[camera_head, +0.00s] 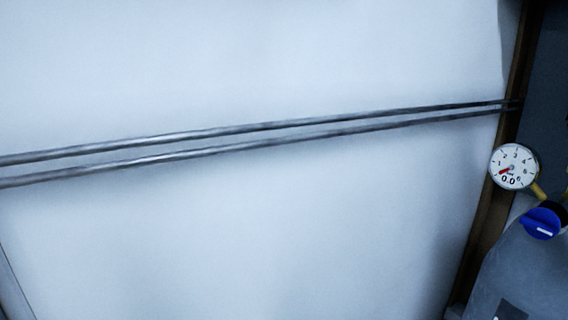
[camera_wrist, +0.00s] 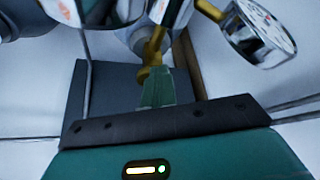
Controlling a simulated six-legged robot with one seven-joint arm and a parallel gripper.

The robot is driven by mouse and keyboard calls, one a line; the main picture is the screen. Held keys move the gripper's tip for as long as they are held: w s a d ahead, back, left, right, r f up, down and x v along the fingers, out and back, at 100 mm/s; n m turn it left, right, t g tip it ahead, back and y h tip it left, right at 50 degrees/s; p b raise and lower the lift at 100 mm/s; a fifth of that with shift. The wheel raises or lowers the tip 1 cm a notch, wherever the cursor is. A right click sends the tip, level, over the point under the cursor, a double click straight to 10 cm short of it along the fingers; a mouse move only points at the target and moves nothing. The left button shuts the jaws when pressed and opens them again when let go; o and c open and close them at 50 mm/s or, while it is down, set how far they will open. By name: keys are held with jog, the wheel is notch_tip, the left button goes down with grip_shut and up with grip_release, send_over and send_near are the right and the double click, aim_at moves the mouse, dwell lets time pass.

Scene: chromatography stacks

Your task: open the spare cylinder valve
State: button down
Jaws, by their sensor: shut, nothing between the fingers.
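In the head view a grey cylinder (camera_head: 520,265) stands at the lower right, partly cut off by the frame edge. A blue valve knob (camera_head: 541,223) with a white mark sits on its top. Beside it a round gauge (camera_head: 514,167) has its red needle low and reads 0.0. In the wrist view my gripper (camera_wrist: 158,78) has its teal fingers shut and empty. Their tips are close to a brass fitting (camera_wrist: 153,48); I cannot tell whether they touch. A gauge (camera_wrist: 262,30) shows at the upper right there. I see no blue knob in the wrist view.
Two thin metal pipes (camera_head: 230,130) run along the pale wall. A brown post (camera_head: 497,205) stands behind the gauge. Rounded metallic bodies (camera_wrist: 98,10) fill the top of the wrist view. A dark grey panel (camera_wrist: 108,90) lies behind my fingers.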

jog(key=shift+d, duration=0.1)
jog(key=shift+s+d, duration=0.75)
jog(key=shift+d, duration=0.55)
jog(key=shift+s, duration=0.15)
dwell(0.5)
notch_tip(320, 180, up, 6)
jog(key=shift+s, duration=0.3)
dwell(0.4)
jog(key=shift+a, duration=0.1)
